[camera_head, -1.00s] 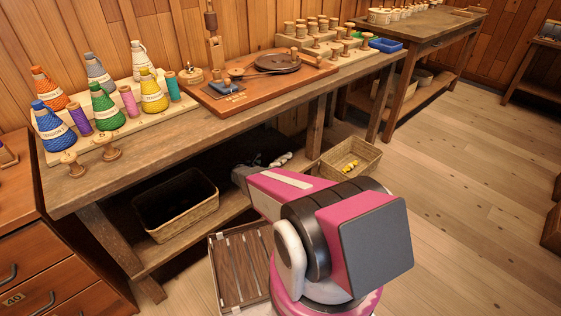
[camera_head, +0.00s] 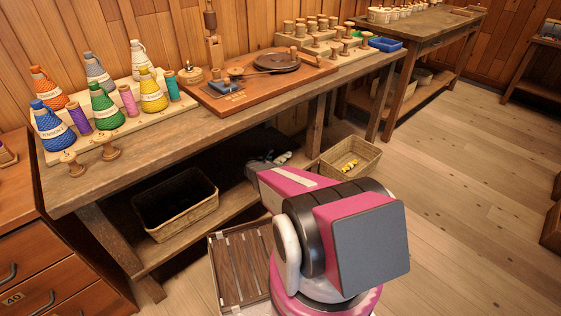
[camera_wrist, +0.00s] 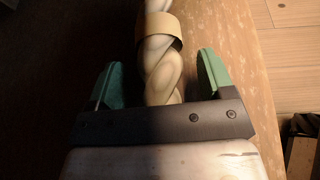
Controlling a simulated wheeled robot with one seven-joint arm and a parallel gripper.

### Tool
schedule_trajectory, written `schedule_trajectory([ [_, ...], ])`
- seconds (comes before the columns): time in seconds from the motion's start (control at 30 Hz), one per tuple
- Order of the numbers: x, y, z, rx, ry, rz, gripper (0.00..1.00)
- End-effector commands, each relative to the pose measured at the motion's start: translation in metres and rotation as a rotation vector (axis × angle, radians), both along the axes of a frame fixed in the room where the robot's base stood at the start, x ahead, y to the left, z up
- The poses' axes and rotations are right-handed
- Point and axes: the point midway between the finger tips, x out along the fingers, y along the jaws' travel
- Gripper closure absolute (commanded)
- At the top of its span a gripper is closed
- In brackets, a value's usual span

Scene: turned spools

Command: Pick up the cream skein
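The cream skein (camera_wrist: 162,75) is a twisted hank with a tan paper band (camera_wrist: 158,30). In the wrist view it runs away from my gripper and lies over a brown wooden surface. My gripper (camera_wrist: 160,80) is open, with one green finger on each side of the skein and a visible gap on both sides. The skein's near end is hidden behind the gripper's dark body. In the head view a small pale part of the skein (camera_head: 283,158) shows beyond my arm, at the lower shelf under the workbench; my gripper is mostly hidden there.
The workbench (camera_head: 130,165) overhangs the lower shelf (camera_head: 185,240). A dark-lined basket (camera_head: 178,222) stands left on that shelf. A wicker basket (camera_head: 365,168) with yellow items is to the right. A slatted wooden crate (camera_head: 228,270) is beside my base.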

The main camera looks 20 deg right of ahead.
Motion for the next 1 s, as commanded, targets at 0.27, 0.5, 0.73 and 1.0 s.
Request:
schedule_trajectory([
  [0.27, 0.000, 0.000, 0.000, 0.000, 0.000, 0.000, 0.73],
  [0.5, 0.000, 0.000, 0.001, 0.000, 0.000, -0.001, 0.73],
  [0.73, -0.001, 0.000, 0.012, 0.000, 0.000, -0.001, 0.73],
  [1.0, -0.015, 0.004, 0.050, 0.000, 0.000, -0.001, 0.73],
])
